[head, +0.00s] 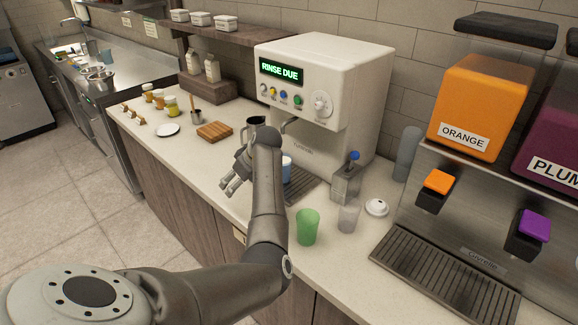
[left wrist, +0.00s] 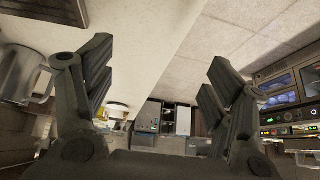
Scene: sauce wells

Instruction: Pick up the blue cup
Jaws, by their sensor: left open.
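The blue cup (head: 287,166) stands at the drip tray of the white coffee machine in the head view. My left forearm hides part of it. My left gripper (head: 231,185) is open and empty over the counter, to the left of the cup and apart from it, with its fingers pointing left. In the left wrist view the two fingers of my left gripper (left wrist: 160,62) are spread wide with nothing between them. The blue cup cannot be made out there. My right gripper is not in view.
A green cup (head: 307,227), a clear cup (head: 348,218) and a metal box with a blue knob (head: 346,184) stand right of my arm. The coffee machine (head: 330,90) rises behind. The counter's left front is clear.

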